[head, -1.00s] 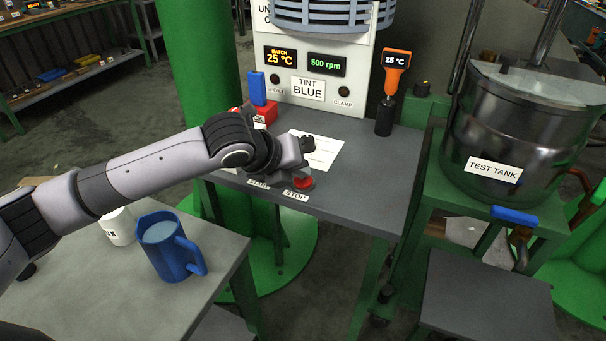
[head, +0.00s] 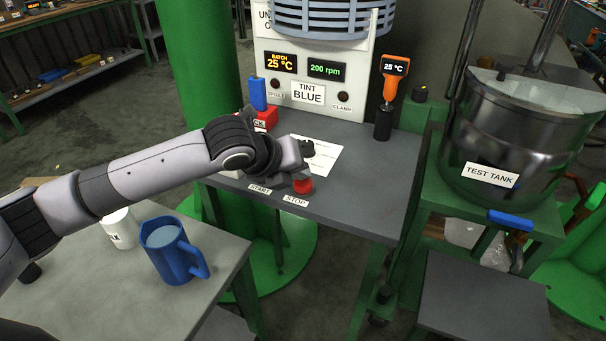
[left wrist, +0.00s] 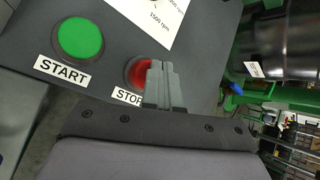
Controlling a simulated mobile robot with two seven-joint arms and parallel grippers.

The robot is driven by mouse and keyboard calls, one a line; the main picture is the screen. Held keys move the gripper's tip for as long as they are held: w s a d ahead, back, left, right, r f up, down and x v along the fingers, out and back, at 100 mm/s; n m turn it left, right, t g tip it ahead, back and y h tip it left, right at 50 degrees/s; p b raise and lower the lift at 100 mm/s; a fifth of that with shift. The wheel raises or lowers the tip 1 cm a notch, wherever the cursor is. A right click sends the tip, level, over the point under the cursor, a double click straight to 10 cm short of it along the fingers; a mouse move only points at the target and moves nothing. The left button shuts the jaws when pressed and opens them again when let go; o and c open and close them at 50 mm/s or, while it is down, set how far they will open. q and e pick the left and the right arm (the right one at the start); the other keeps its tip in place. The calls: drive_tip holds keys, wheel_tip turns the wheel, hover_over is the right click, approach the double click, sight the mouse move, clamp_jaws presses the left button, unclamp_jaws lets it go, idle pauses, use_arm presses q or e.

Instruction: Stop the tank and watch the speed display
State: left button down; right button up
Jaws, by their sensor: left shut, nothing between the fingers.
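The speed display (head: 327,69) on the white panel reads 200 rpm in green. The red stop button (head: 303,185) stands at the front edge of the grey bench, above its STOP label (head: 295,201). My left gripper (head: 304,172) is shut and empty, with its fingers over or beside the stop button. In the left wrist view the shut fingers (left wrist: 162,85) partly cover the red button (left wrist: 138,73); I cannot tell whether they touch it. The green start button (left wrist: 80,39) is to its left. My right gripper is not in view.
A paper sheet (head: 324,158) lies behind the stop button. An orange thermometer (head: 391,90) stands at the bench's right. The test tank (head: 490,140) stands further right. A blue jug (head: 170,250) and a white cup (head: 120,230) stand on the near left table.

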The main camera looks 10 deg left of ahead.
sight(300, 184)
use_arm(q)
drive_tip(key=shift+r+p, duration=0.35)
drive_tip(key=shift+r, duration=0.2)
drive_tip(key=shift+r+p, duration=0.3)
drive_tip(key=shift+r, duration=0.05)
wheel_tip(300, 184, up, 4)
drive_tip(key=p, duration=0.5)
drive_tip(key=shift+r, duration=0.2)
drive_tip(key=shift+f, duration=0.1)
drive_tip(key=shift+d, duration=0.1)
